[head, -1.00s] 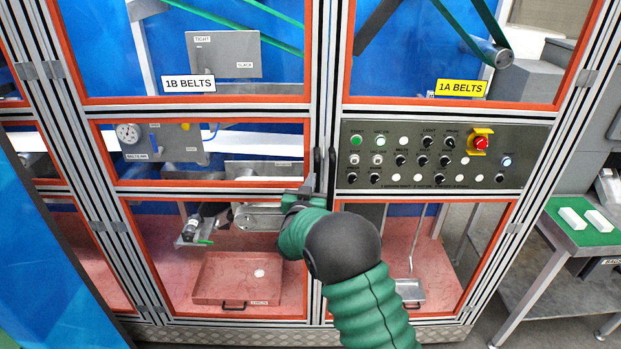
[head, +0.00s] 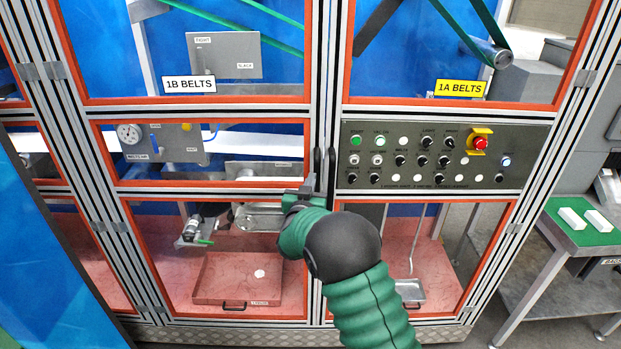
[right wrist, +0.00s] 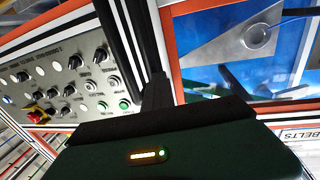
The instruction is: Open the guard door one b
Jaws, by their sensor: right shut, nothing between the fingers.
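Guard door 1B is the orange-edged framed door with the white "1B BELTS" label (head: 189,84) in the head view. It stands closed against the frame. Its black upright handle (head: 317,168) is at its right edge, beside a second black handle (head: 332,168) on the 1A side. My right gripper (head: 309,184) is shut and empty, with its tips at or just beside the lower part of the 1B handle; I cannot tell whether they touch. In the right wrist view the dark gripper (right wrist: 155,95) points at the door seam. My left gripper is not in view.
A control panel (head: 445,156) with knobs and a red emergency button (head: 480,143) is right of the handles. The yellow "1A BELTS" label (head: 461,88) is above it. A side table (head: 575,235) stands at the right. A blue panel (head: 40,250) is at the left.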

